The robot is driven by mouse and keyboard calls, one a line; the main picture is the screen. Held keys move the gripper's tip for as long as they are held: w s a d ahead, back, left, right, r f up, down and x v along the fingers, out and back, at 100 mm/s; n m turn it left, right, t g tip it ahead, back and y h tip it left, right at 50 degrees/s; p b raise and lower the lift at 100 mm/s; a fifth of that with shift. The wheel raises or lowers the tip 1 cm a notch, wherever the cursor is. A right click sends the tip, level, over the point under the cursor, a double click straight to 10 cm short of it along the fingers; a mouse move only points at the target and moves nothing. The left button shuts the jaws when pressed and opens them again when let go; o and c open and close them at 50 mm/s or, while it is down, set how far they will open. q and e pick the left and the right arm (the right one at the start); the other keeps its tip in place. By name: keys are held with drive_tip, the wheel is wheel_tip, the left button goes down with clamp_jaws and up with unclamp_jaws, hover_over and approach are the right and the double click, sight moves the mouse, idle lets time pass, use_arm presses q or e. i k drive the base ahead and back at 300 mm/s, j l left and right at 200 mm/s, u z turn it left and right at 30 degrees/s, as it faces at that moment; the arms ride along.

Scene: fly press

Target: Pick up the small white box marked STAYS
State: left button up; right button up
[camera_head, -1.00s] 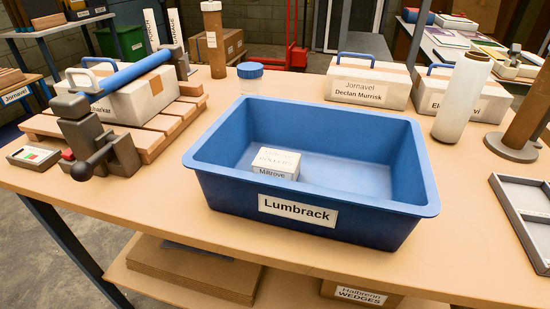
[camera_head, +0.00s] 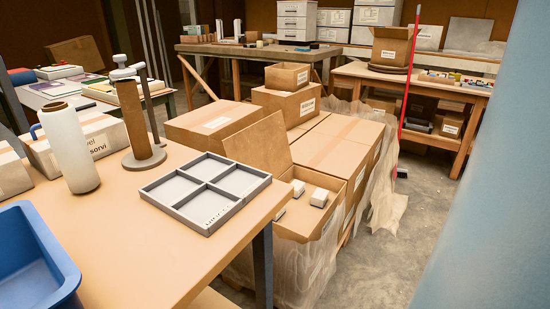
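Small white boxes sit in an open cardboard carton (camera_head: 338,183) on the floor, just right of the table. One white box (camera_head: 319,197) is at the right, another white box (camera_head: 298,188) is behind it, and part of a third white box (camera_head: 279,214) shows at the left. I cannot read the marks on them, so I cannot tell whether one says STAYS. One flap of the carton stands up at the back left. Neither of my grippers is in view.
The table (camera_head: 150,245) holds a grey four-compartment tray (camera_head: 207,190) near its right edge, a pale roll (camera_head: 68,148), a brown post on a round base (camera_head: 146,158) and a blue bin (camera_head: 35,262). More closed cartons (camera_head: 212,124) and loose plastic wrap surround the open carton. Concrete floor is clear further right.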

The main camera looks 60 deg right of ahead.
sight(299, 187)
drive_tip(key=z, duration=2.05)
drive_tip(key=i+l+u, duration=0.15)
drive_tip(key=u, duration=0.3)
drive_tip(key=i+l+u, duration=0.1)
drive_tip(key=l+u, duration=0.15)
drive_tip(key=u, duration=0.15)
drive_tip(key=i+l+u, duration=0.15)
drive_tip(key=l, duration=0.35)
drive_tip(key=i+l+u, duration=0.15)
drive_tip(key=l, duration=0.4)
drive_tip(key=i+l+u, duration=0.15)
drive_tip(key=l, duration=0.35)
drive_tip(key=l+u, duration=0.15)
drive_tip(key=l, duration=0.4)
